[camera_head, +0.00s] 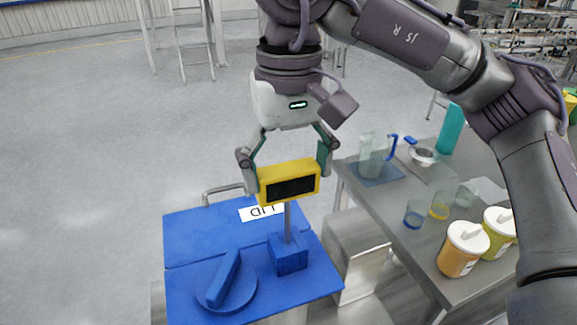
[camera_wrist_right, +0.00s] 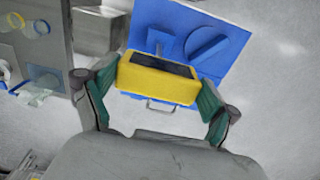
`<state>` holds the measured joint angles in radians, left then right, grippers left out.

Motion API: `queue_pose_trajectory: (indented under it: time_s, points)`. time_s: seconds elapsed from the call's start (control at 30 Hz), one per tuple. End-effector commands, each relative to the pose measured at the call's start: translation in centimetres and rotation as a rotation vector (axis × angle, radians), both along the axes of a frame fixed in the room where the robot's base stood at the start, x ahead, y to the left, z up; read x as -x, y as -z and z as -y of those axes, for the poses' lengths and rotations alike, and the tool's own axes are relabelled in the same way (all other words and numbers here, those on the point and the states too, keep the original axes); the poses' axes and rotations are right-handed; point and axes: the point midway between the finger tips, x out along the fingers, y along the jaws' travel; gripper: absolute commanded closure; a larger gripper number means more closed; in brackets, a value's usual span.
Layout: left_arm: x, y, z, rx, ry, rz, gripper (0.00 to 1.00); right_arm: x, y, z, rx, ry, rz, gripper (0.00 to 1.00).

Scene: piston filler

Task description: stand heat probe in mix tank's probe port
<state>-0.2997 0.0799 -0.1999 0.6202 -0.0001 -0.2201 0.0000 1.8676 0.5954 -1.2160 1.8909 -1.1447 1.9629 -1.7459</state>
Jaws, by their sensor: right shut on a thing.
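The heat probe (camera_head: 289,186) has a yellow head with a dark display and a thin grey stem pointing down. My right gripper (camera_head: 287,172) is shut on the two ends of its yellow head. The probe's yellow head also shows in the right wrist view (camera_wrist_right: 158,79), between the fingers. The stem's lower end meets a raised blue block, the probe port (camera_head: 289,255), on the blue mix tank lid (camera_head: 190,240). Its tip is hidden, and I cannot tell how deep it sits. The probe looks upright. My left gripper is not in view.
A round blue knob with a bar handle (camera_head: 226,284) stands left of the port. A white label (camera_head: 262,211) lies behind the probe. A grey table (camera_head: 420,275) at the right holds jars, cups, a jug and a teal bottle. Open floor lies left.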

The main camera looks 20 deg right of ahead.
Motion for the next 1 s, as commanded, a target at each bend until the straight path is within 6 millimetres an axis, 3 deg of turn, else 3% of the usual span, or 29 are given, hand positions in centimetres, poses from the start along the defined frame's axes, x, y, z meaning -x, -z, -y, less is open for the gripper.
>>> queue_pose_trajectory:
  time_s: [1.0]
  points:
    - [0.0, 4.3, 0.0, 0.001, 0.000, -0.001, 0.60, 0.0, 5.2, 0.0, 0.000, 0.000, -0.001, 0.54]
